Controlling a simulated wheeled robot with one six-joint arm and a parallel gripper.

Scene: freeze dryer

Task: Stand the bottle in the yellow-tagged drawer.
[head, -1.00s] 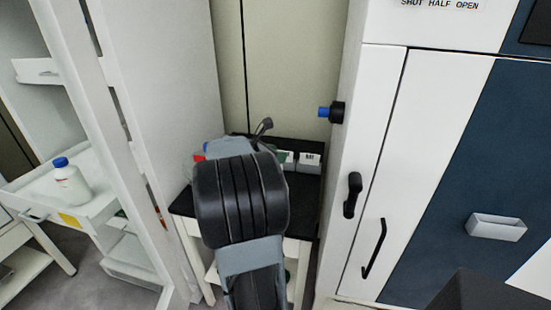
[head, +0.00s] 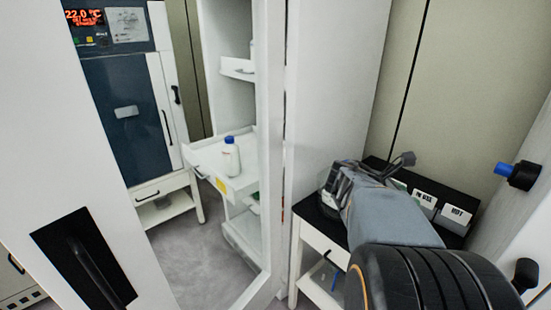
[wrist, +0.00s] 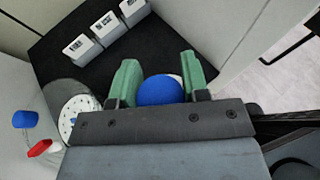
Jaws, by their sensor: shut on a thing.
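In the wrist view my gripper (wrist: 160,85) has green finger pads shut on a bottle, of which mainly the blue cap (wrist: 160,90) shows, with a sliver of white beside it. Its lower part is hidden. In the head view my gripper (head: 332,182) is over the black-topped table, largely covered by my arm, and the held bottle is not visible there. Another white bottle (head: 231,160) with a blue cap stands upright in this drawer.
The tall cabinet side panel (head: 333,90) stands between the drawer and the table (head: 312,221). Labelled white boxes (head: 440,205) stand on the table. The wrist view shows a round dotted disc (wrist: 78,112) and blue and red pieces (wrist: 32,132). A white panel (head: 50,140) fills the near left.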

